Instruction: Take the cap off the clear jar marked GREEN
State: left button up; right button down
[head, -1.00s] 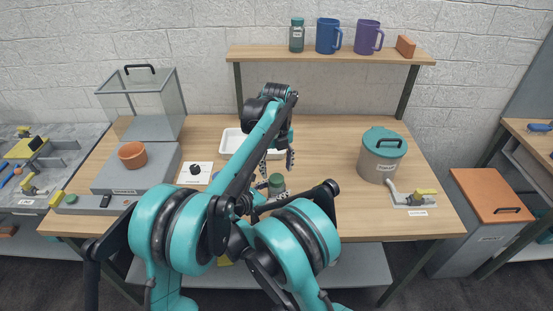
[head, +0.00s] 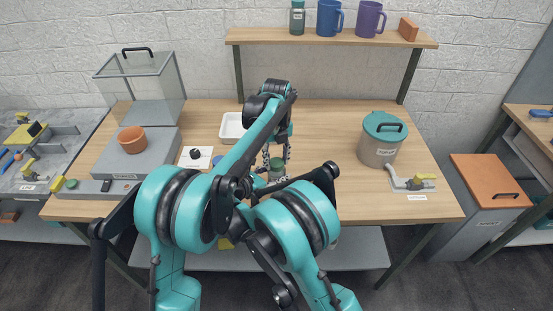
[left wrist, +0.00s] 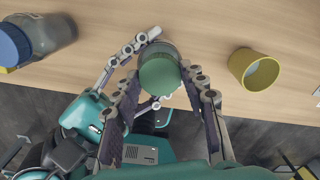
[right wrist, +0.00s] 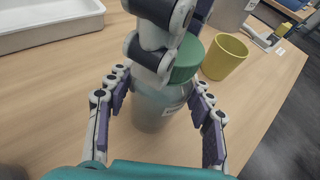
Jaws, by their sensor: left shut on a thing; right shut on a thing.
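The clear jar (right wrist: 155,112) stands upright on the table with its green cap (right wrist: 188,62) on. It carries a small white label whose text I cannot read. My right gripper (right wrist: 160,88) is shut on the jar's body, one finger on each side. My left gripper (head: 277,157) comes down from above and is shut on the cap; its grey finger links hide part of the cap in the right wrist view. In the left wrist view the cap (left wrist: 160,75) sits between the left fingers. In the head view my arms hide much of the jar.
A yellow cup (left wrist: 254,70) and a blue-capped jar (left wrist: 35,38) stand near the held jar. A white tray (head: 231,127) lies behind. A grey canister with a teal lid (head: 380,140) and a clamp (head: 412,183) are at the right.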

pick_arm(q)
jog(key=n, duration=0.8)
jog(key=shift+n, duration=0.4)
jog(key=n, duration=1.3)
jog(key=shift+n, duration=0.4)
jog(key=n, duration=0.7)
jog(key=shift+r, duration=0.1)
jog(key=n, duration=0.4)
jog(key=shift+n, duration=0.4)
jog(key=n, duration=1.9)
